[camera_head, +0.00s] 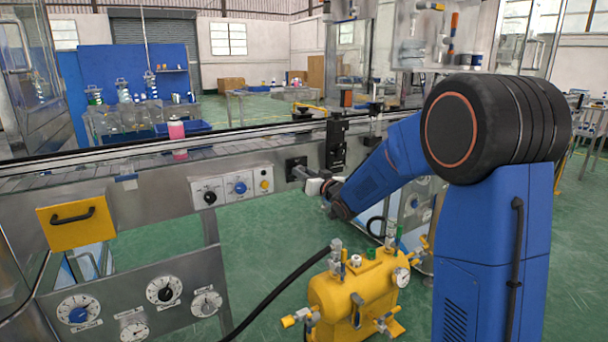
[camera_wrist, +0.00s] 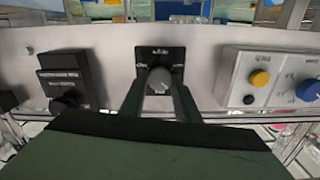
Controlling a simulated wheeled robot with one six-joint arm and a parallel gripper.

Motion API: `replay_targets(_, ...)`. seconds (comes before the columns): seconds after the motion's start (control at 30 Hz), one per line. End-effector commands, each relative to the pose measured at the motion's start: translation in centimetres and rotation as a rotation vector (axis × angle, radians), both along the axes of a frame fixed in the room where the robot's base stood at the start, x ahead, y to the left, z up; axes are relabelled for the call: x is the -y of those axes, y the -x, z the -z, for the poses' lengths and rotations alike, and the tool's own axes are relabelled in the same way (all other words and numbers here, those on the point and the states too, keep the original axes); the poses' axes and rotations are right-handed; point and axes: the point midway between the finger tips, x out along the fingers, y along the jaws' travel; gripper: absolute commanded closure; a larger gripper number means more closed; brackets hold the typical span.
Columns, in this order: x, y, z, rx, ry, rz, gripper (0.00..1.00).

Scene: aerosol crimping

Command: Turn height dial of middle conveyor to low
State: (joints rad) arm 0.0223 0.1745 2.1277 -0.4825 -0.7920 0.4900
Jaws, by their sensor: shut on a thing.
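The height dial is a grey round knob (camera_wrist: 160,80) on a square black plate (camera_wrist: 174,56) on the conveyor's metal side. Small white marks stand around the knob, too small to read surely, and I cannot tell its setting. My gripper (camera_wrist: 160,92) is shut on the knob, one finger on each side. In the head view, my gripper (camera_head: 304,173) reaches the black plate (camera_head: 292,162) from the right and hides most of the knob. The conveyor (camera_head: 130,203) runs across the picture.
Right of the dial in the wrist view is a white control box (camera_wrist: 234,80) with yellow and blue knobs. A black box (camera_wrist: 64,80) is at left. Below the conveyor are several gauges (camera_head: 164,290). A yellow tank (camera_head: 350,296) stands near my arm. A pink bottle (camera_head: 177,132) is on the conveyor.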

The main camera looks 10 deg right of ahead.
Motion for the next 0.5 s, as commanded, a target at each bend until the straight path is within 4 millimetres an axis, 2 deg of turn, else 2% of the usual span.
replay_targets(0.5, -0.02, 0.04, 0.05, 0.15, 0.464, 0.0, 0.93)
